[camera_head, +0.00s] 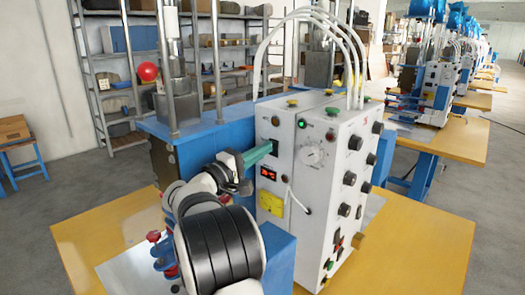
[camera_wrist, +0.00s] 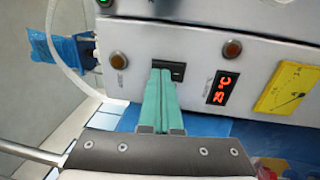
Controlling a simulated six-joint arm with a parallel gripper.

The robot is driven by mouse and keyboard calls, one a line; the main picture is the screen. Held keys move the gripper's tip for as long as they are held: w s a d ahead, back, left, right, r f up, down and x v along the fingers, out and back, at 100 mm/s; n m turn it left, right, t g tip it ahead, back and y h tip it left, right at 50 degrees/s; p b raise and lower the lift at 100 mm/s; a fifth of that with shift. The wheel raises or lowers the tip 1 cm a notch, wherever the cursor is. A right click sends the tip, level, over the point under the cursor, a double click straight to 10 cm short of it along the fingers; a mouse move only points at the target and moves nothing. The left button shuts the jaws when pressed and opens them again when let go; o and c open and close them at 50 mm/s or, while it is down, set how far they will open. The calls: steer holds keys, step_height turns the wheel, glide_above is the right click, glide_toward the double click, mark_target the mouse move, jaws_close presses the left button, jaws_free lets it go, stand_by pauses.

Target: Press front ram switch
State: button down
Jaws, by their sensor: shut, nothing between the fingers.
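The white control box (camera_head: 318,170) of the welding machine stands on a yellow table. On its front face is a black rocker switch (camera_head: 271,147); it also shows in the wrist view (camera_wrist: 172,70), beside the red temperature display. My gripper (camera_head: 268,149) has green fingers, which are shut with nothing between them. In the wrist view the fingertips (camera_wrist: 162,72) overlap the left part of the switch and hide it. I cannot tell whether they touch it. The switch's label and position cannot be made out.
White hoses (camera_head: 345,40) arch over the box. A blue machine body (camera_head: 225,125) stands behind my arm. The yellow table (camera_head: 415,240) is clear at right.

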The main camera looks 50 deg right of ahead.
steer(key=shift+d+r+y, duration=0.5)
steer(key=shift+d+r, duration=0.1)
steer(key=shift+r, duration=0.05)
steer(key=a, duration=1.5)
steer(key=shift+r, duration=0.3)
steer(key=s+a+f+m+y, duration=0.2)
steer(key=s+a+f+y, duration=0.8)
steer(key=s+a, duration=0.3)
steer(key=s+a+f+m+y, duration=0.3)
steer(key=s+a+f+y, duration=0.7)
steer(key=s+a+f, duration=0.2)
steer(key=s+a, duration=0.2)
steer(key=shift+s+a+m, duration=0.3)
steer(key=shift+s, duration=0.1)
